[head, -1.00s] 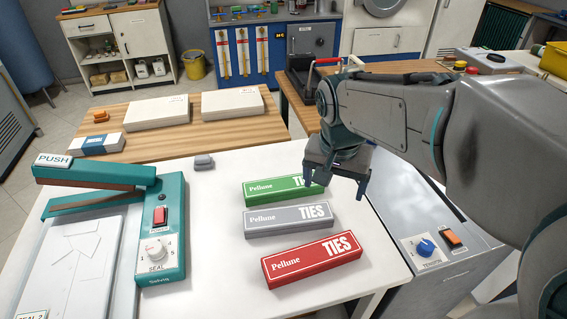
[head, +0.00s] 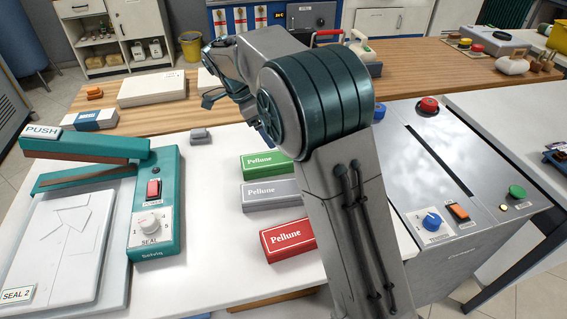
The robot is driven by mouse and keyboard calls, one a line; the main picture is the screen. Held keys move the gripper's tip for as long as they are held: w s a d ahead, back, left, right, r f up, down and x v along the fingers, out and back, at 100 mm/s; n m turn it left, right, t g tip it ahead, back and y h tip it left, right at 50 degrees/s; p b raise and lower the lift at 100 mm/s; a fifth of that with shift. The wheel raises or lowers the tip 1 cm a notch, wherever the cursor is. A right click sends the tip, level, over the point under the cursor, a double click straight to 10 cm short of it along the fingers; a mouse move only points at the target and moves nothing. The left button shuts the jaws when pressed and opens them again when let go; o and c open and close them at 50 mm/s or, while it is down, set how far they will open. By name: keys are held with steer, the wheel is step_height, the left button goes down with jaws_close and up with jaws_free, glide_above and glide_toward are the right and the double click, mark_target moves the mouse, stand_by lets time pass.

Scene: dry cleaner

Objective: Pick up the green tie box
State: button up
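The green tie box (head: 267,165) lies flat on the white table, at the back of a row of boxes. Its right end is hidden behind my arm in the head view. The grey tie box (head: 270,193) and the red tie box (head: 287,240) lie in front of it, also partly covered by my arm. My gripper (head: 212,97) shows only in part, beyond the green box and toward the wooden table. It is apart from the box, and its finger opening is not clear.
A teal sealing press (head: 155,205) stands on the left of the white table. A small grey object (head: 200,135) lies behind the boxes. White boxes (head: 152,88) lie on the wooden table (head: 165,119). A machine with buttons (head: 445,180) stands at right.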

steer(key=x, duration=0.8)
steer(key=shift+w+x, duration=0.2)
steer(key=shift+x, duration=1.1)
steer(key=shift+w+x, duration=0.15)
steer(key=shift+x, duration=1.15)
steer(key=shift+a, duration=0.25)
steer(key=c, duration=1.1)
